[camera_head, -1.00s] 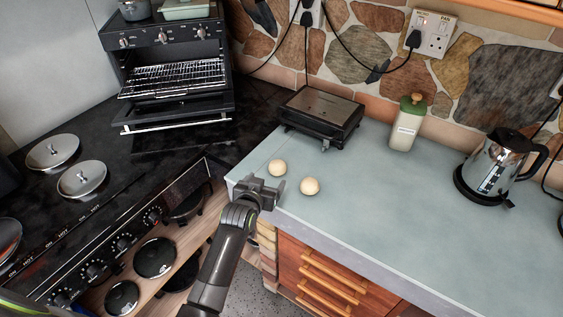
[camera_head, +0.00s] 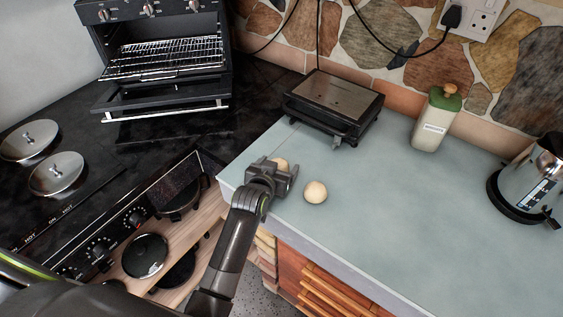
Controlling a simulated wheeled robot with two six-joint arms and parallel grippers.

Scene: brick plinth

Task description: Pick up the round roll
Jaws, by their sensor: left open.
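Two round, pale rolls are on the grey-blue counter (camera_head: 400,215) near its left corner. One roll (camera_head: 315,192) is in full view, just right of my left gripper and apart from it. The other roll (camera_head: 282,163) is mostly hidden behind my left gripper; only its top edge shows. My left gripper (camera_head: 284,172) is open at the counter's left end, in front of the partly hidden roll. I cannot tell whether that roll is between its fingers. My right gripper is not in view.
A black press grill (camera_head: 335,105) stands behind the rolls. A cream bottle with a green lid (camera_head: 436,118) and a steel kettle (camera_head: 530,180) stand to the right. An open toaster oven (camera_head: 165,60) and pot lids (camera_head: 57,174) are on the left. The counter's middle is clear.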

